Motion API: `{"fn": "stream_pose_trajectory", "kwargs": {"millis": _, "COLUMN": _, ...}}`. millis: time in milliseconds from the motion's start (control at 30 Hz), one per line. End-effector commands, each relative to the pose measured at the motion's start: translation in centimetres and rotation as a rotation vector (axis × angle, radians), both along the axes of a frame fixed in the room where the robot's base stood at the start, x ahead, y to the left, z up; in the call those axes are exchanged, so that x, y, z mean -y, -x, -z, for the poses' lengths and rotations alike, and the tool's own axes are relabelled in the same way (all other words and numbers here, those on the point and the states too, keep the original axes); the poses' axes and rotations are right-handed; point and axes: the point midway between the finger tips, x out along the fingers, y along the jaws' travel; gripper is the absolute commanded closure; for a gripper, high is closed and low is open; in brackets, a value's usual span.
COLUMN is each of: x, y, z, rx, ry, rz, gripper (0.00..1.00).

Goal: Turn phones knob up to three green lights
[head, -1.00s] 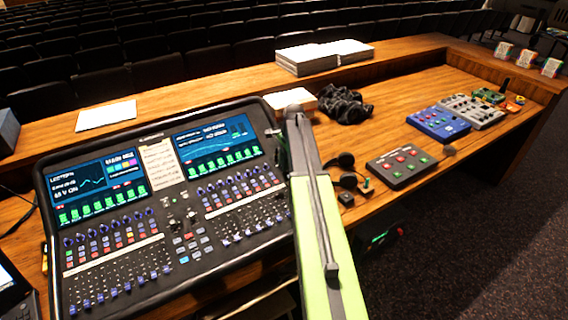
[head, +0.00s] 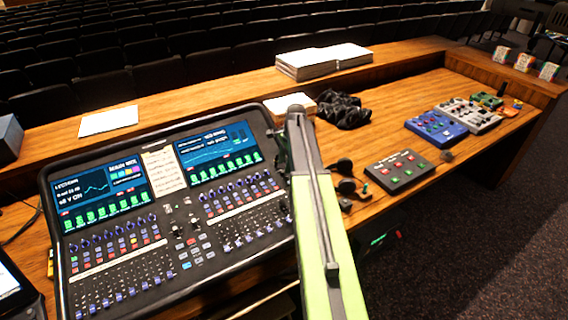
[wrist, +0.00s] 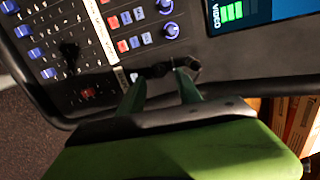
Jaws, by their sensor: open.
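The mixing desk (head: 165,205) is a black console with two lit screens, rows of blue knobs and faders. My gripper (wrist: 161,80) is in the wrist view, with two dark green fingers apart over the console's edge strip. A small dark round shape (wrist: 158,70), perhaps a knob, lies at the fingertips; I cannot tell whether they touch it. I cannot read a phones label there, nor make out a row of lights beside it. In the head view my arm covers most of the gripper and the console's right edge.
A screen marked VIDEO with green bars (wrist: 232,12) is close by the fingers. Blue knobs (wrist: 165,7) and red buttons sit beside them. Headphones (head: 345,180), a grey button box (head: 400,172), a dark cloth bundle (head: 343,110) and paper stacks (head: 323,60) lie on the wooden desk.

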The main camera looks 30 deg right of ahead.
Motion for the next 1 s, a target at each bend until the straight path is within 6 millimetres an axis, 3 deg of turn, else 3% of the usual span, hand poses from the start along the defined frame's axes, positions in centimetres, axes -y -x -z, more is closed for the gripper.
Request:
{"fn": "stream_pose_trajectory", "kwargs": {"millis": 33, "x": 0.1, "y": 0.2, "z": -2.4, "rx": 0.0, "ry": 0.0, "rz": 0.001, "gripper": 0.59}}
{"fn": "stream_pose_trajectory", "kwargs": {"millis": 500, "x": 0.8, "y": 1.9, "z": -12.7, "rx": 0.0, "ry": 0.0, "rz": -0.001, "gripper": 0.59}}
{"fn": "stream_pose_trajectory", "kwargs": {"millis": 633, "x": 1.0, "y": 2.1, "z": -13.7, "rx": 0.0, "ry": -0.001, "rz": -0.001, "gripper": 0.59}}
{"fn": "stream_pose_trajectory", "kwargs": {"millis": 1000, "x": 1.0, "y": 2.1, "z": -13.5, "rx": 0.0, "ry": 0.0, "rz": -0.001, "gripper": 0.59}}
